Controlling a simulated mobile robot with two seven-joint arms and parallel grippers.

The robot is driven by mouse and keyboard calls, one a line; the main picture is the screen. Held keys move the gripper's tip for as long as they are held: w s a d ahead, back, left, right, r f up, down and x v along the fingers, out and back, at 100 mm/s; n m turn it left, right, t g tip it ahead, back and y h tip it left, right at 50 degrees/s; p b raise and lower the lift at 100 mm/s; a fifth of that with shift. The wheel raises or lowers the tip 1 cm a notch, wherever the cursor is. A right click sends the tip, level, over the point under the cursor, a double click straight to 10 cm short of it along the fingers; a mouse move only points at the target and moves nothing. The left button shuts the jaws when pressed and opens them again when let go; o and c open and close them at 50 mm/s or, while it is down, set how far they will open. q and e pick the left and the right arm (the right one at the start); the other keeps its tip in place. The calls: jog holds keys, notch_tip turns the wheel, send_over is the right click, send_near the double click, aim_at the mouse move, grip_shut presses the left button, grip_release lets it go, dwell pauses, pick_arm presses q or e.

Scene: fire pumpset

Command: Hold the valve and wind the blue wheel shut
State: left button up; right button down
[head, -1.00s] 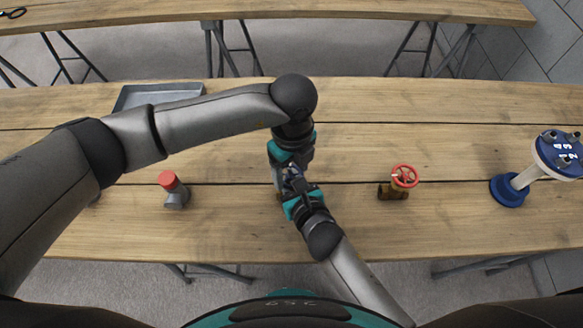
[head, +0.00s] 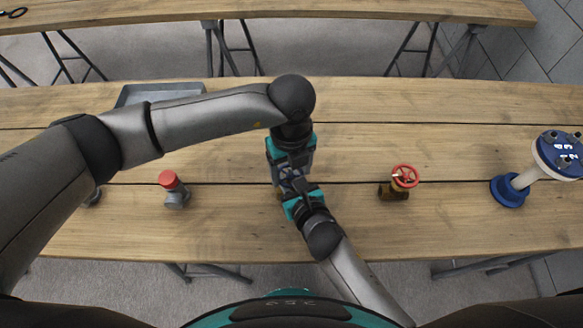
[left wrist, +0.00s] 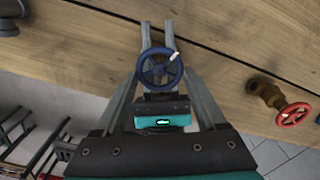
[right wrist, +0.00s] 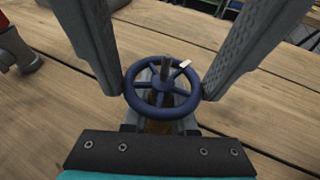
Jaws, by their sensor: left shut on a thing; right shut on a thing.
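The blue wheel (left wrist: 159,71) has spokes and a white mark on its rim, at the upper right in the left wrist view; it also shows in the right wrist view (right wrist: 161,108). My left gripper (head: 288,176) comes down from above, its fingertips shut on opposite sides of the wheel's rim. My right gripper (head: 287,193) comes in low from the front, its fingers reaching under the wheel and shut on the valve body. The brown valve body (right wrist: 158,127) is mostly hidden under the wheel and between the grippers.
A brass valve with a red wheel (head: 404,176) stands to the right. A grey fitting with a red cap (head: 173,190) stands to the left. A blue-and-white stand (head: 510,190) is at far right. A grey tray (head: 190,89) lies behind my left arm. The tabletop (head: 440,115) between is clear.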

aim_at(290, 177)
pick_arm(q)
jog(key=shift+a+m, duration=0.1)
jog(key=shift+m, duration=1.2)
jog(key=o, duration=1.3)
jog(key=shift+r, duration=0.1)
notch_tip(290, 177, up, 12)
jog(key=shift+f, duration=0.1)
